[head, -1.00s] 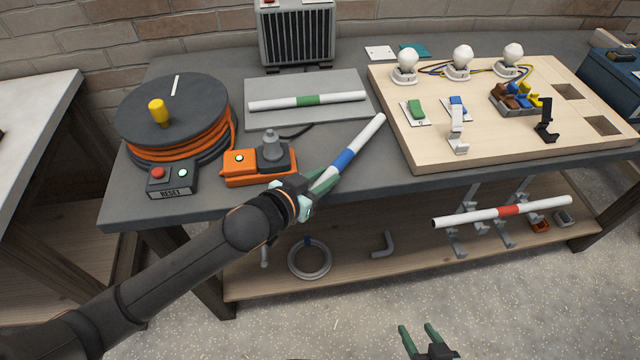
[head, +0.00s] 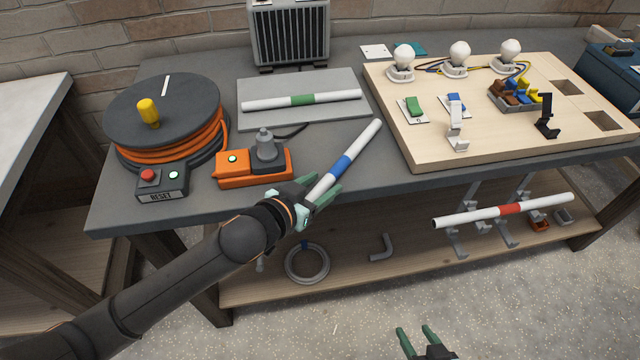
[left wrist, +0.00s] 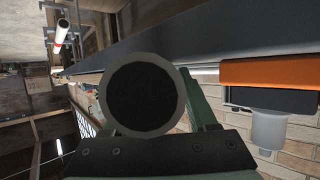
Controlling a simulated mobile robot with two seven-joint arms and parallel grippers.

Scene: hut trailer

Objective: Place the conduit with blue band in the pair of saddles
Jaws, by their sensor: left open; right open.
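The white conduit with the blue band (head: 341,165) slants across the bench's front edge in the head view. I cannot tell whether it touches the bench. My left gripper (head: 322,190) is open around its lower end, one finger on each side. In the left wrist view the conduit's hollow round end (left wrist: 143,95) faces the camera between the green fingers. A pale clip-like holder (head: 457,128) and a black one (head: 547,118) stand apart on the wooden board; I cannot tell if these are the saddles. My right gripper (head: 418,332) is open and empty, low in the head view.
A green-banded conduit (head: 302,100) lies on a grey plate. A red-banded conduit (head: 510,210) rests on grey brackets (head: 507,235) below the bench top. An orange socket unit (head: 252,168) and cable reel (head: 165,120) stand to the left. The wooden board (head: 430,150) has lamps and switches.

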